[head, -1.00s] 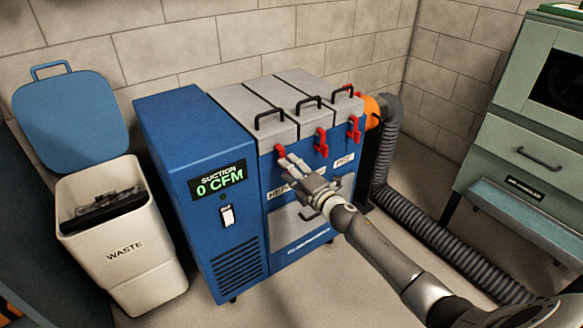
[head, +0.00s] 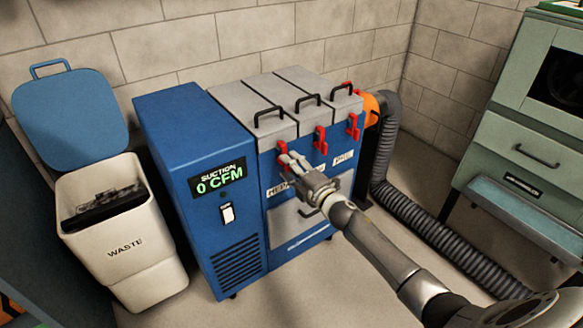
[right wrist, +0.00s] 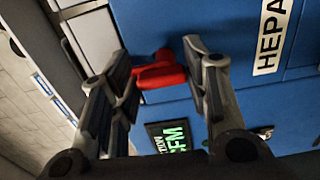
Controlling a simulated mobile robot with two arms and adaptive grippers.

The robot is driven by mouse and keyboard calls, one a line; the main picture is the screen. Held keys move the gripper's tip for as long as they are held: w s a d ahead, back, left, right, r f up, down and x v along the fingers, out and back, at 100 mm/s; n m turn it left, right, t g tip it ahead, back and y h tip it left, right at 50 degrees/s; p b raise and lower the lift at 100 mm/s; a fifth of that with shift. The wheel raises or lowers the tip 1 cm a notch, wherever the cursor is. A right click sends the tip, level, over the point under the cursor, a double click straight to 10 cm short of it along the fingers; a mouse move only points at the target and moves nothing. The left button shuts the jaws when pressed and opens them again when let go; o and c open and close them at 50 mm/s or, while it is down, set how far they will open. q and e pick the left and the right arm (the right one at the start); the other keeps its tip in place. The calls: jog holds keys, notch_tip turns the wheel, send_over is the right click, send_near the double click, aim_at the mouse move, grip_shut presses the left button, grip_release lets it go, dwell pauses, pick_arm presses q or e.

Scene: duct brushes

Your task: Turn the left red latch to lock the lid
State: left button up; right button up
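The left red latch (head: 282,149) is on the front of the blue suction unit, just below the left grey lid (head: 253,110). My right gripper (head: 290,162) is at this latch and partly covers it. In the right wrist view, my right gripper (right wrist: 158,55) is open, with its fingers on either side of the red latch (right wrist: 160,73). A gap shows beside the latch, and firm contact cannot be told. The middle red latch (head: 320,140) and the right red latch (head: 353,127) hang below their own lids. My left gripper is not in view.
The suction unit's display (head: 217,178) reads 0 CFM, above a white switch (head: 227,214). A waste bin (head: 130,245) stands at the left. A ribbed grey hose (head: 430,225) runs along the floor at the right, by a green cabinet (head: 530,150).

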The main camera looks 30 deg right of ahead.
jog(key=shift+o, duration=1.3)
jog(key=s+d, duration=0.1)
jog(key=s, duration=1)
jog(key=shift+s+d, duration=0.4)
jog(key=shift+f, duration=0.1)
